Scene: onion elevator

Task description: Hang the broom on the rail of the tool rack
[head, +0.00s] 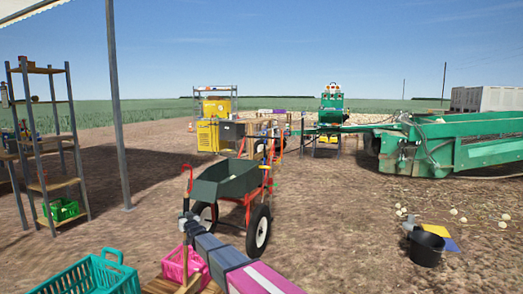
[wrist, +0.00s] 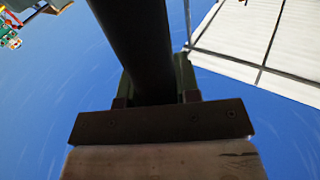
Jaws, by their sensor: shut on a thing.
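My gripper (head: 187,222) is at the end of my arm, low and left of centre in the head view, in front of the wheelbarrow. It is shut on what seems to be the broom. In the wrist view a thick dark shaft (wrist: 137,45) runs down from the top edge to a dark brown strip with screws and a pale wooden block (wrist: 160,162); which of these are broom parts, I cannot tell. The broom is too small to make out clearly in the head view. I cannot pick out the tool rack's rail with certainty.
A dark green wheelbarrow (head: 228,180) stands just beyond my gripper. A shelf unit (head: 52,186) is at left, a black bucket (head: 427,249) at right. Open dirt lies right of the wheelbarrow.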

